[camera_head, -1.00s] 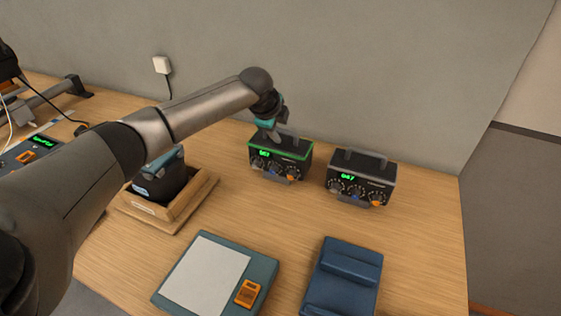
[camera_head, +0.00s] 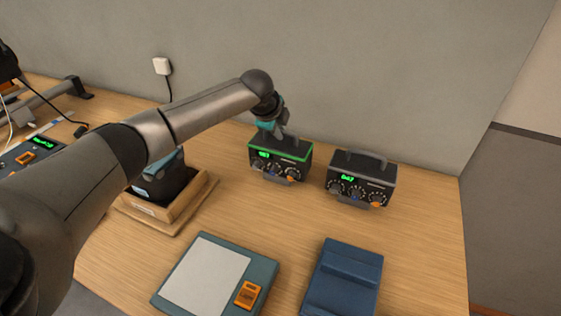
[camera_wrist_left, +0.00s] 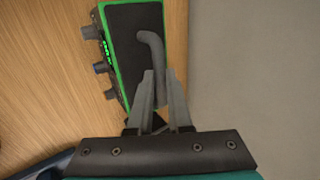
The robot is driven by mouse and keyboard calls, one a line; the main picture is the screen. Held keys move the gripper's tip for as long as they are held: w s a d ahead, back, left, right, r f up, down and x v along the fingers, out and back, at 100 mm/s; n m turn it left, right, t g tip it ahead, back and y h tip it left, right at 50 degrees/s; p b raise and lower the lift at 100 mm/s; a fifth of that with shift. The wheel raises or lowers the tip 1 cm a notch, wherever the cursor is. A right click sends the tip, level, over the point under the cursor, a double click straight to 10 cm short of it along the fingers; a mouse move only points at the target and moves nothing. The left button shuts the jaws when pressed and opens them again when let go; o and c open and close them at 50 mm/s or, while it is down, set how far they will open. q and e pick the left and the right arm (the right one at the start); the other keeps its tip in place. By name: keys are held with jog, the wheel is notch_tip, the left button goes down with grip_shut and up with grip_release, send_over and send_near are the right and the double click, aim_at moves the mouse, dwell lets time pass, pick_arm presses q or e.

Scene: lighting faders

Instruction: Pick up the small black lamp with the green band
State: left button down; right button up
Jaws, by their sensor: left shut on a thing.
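The small black lamp with the green band (camera_head: 281,155) is a box with a green-edged top, a green display and knobs on its front. It stands toward the back of the desk, in the middle of the head view. In the left wrist view its dark top (camera_wrist_left: 133,45) and grey handle (camera_wrist_left: 152,48) show. My left gripper (camera_head: 279,132) is above the lamp and shut on its handle; its fingers (camera_wrist_left: 158,88) lie either side of the handle in the wrist view. I cannot tell any gap under the lamp. My right gripper is not in view.
A similar black unit with a grey edge (camera_head: 361,178) stands close to the right. A wooden tray (camera_head: 180,212) holds a dark device at left. A clipboard-like panel (camera_head: 214,275) and a blue case (camera_head: 343,280) lie in front. The grey wall (camera_head: 400,70) is close behind.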

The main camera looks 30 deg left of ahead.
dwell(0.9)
pick_arm(q)
jog(key=shift+w+r, duration=0.15)
jog(key=shift+r, duration=0.65)
notch_tip(320, 180, up, 19)
jog(key=p, duration=0.2)
dwell(0.5)
